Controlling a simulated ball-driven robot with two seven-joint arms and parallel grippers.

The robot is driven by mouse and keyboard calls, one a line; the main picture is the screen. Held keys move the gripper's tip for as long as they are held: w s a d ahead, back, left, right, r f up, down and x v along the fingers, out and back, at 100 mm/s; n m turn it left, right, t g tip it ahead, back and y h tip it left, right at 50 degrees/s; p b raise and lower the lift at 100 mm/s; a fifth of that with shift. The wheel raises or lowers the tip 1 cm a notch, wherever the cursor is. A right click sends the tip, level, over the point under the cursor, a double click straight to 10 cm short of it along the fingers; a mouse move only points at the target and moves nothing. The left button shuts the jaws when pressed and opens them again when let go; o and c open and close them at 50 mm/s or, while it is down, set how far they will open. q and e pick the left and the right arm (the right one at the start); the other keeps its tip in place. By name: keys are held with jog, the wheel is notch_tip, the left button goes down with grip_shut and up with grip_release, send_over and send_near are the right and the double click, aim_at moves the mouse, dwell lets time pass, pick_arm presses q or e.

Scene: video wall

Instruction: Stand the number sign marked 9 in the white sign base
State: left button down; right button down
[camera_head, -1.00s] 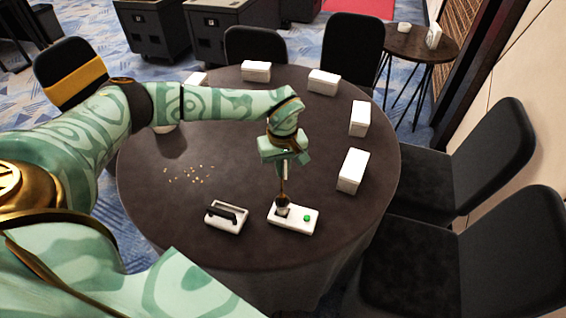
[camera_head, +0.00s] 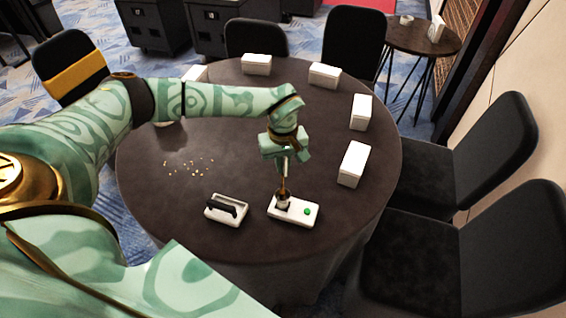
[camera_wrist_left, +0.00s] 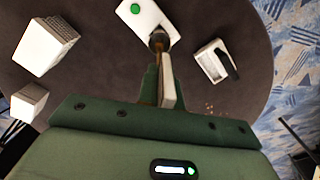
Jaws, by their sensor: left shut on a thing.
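My left gripper (camera_head: 286,165) is shut on a slim brown-stemmed thing (camera_wrist_left: 159,68), pointing down over a white block (camera_head: 307,222) with a green spot. In the left wrist view, the white block (camera_wrist_left: 148,10) is just beyond the fingertips. A pale flat strip (camera_wrist_left: 168,90) shows beside the brown stem. A dark round part (camera_wrist_left: 159,40) is at the stem's lower end, against or just above the block; I cannot tell whether it is seated. No 9 is readable, so I cannot confirm this is the number sign. My right gripper is out of view.
A white tray (camera_head: 213,215) with a black handle-like piece lies left of the block. Small tan bits (camera_head: 185,168) are scattered on the round dark table (camera_head: 235,130). Several white boxes (camera_head: 353,163) line its rim. Black chairs (camera_head: 430,245) stand at the right.

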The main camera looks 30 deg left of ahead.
pick_arm(q)
jog(key=shift+f+b, duration=1)
jog(key=shift+f, duration=1.05)
jog(key=c, duration=1.5)
grip_release()
notch_tip(320, 180, up, 16)
jog(key=shift+r+p, duration=0.15)
jog(key=shift+p, duration=1.05)
jog(key=shift+s, duration=0.1)
